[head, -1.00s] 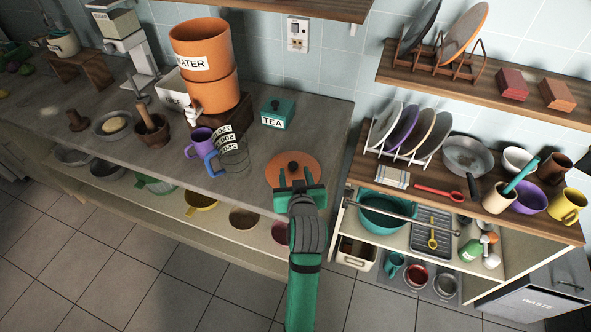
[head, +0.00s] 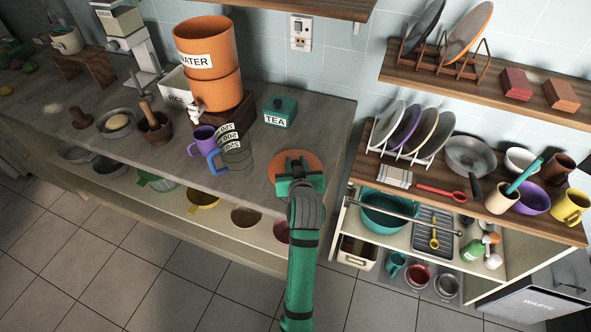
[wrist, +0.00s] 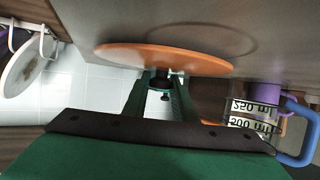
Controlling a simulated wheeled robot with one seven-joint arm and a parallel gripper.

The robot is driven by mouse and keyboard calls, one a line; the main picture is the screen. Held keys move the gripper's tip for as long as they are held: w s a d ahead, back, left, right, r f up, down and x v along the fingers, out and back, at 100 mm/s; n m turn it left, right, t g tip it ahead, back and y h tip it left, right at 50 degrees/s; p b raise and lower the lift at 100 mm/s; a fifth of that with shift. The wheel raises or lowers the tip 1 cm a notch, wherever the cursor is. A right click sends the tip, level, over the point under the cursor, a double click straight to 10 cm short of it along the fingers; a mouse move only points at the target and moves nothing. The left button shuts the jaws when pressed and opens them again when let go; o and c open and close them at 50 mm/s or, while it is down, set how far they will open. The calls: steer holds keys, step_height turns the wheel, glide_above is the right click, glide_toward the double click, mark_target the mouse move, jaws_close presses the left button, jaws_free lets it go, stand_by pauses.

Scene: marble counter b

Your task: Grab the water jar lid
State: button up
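The water jar lid (head: 282,161) is a flat orange disc with a small dark knob, lying at the right end of the marble counter. In the wrist view the orange lid (wrist: 125,56) spans the upper middle, and its dark knob (wrist: 162,80) points toward my gripper. My green gripper (head: 296,168) is at the lid in the head view and hides the knob there. In the wrist view the two fingers of my gripper (wrist: 164,88) stand on either side of the knob. I cannot tell whether they press on it.
The orange water jar (head: 206,82) stands behind, with a teal tea box (head: 281,112) nearer the lid. A clear measuring cup (head: 238,156) and a purple mug (head: 202,140) stand left of the lid. A dish rack (head: 398,150) is on the shelf unit at right.

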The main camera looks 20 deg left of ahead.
jaws_close()
steer(key=shift+r, duration=0.1)
